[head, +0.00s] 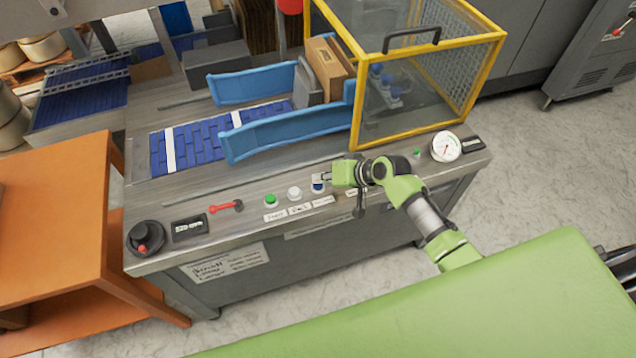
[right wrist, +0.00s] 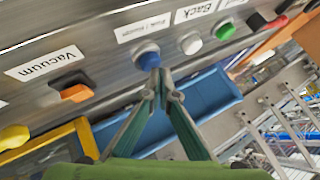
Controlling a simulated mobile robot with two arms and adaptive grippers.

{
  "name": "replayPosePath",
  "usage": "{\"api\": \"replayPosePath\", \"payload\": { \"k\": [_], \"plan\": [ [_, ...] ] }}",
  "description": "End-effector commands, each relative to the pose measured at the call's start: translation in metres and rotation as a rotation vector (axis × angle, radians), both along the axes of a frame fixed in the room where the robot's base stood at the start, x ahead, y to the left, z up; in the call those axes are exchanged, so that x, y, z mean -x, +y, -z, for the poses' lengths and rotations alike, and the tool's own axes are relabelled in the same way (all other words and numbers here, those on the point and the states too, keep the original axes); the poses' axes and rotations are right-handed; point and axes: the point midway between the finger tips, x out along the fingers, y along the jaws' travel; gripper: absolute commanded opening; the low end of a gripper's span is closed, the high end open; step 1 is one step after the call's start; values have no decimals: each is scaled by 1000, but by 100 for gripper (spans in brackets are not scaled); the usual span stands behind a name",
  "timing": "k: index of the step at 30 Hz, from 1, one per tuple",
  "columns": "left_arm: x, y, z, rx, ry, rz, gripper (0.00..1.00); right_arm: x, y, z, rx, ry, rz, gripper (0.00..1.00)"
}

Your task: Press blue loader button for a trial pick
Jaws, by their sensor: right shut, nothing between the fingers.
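The blue loader button (head: 318,188) is the rightmost in a row of three on the machine's front panel. It also shows in the right wrist view (right wrist: 147,53), just beyond the fingertips. My right gripper (head: 327,180) is shut and empty, its tips right at the blue button. In the right wrist view the closed fingertips (right wrist: 160,78) overlap the button's lower edge. I cannot tell whether they touch it. My left gripper is in neither view.
A white button (head: 294,193) and a green button (head: 270,200) sit left of the blue one. A red lever (head: 226,207) lies further left. A gauge (head: 446,146) is at the right. Blue guide rails (head: 285,131) and a yellow-framed guard (head: 430,127) stand behind the panel.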

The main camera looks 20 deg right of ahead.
Motion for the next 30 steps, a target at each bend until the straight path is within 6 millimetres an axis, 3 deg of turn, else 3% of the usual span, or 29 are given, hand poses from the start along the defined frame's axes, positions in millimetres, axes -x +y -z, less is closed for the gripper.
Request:
{"api": "replayPosePath", "payload": {
  "k": [30],
  "plan": [
    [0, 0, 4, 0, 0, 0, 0, 1, 0, 8, 1, 3, -1, 0]
  ]
}}
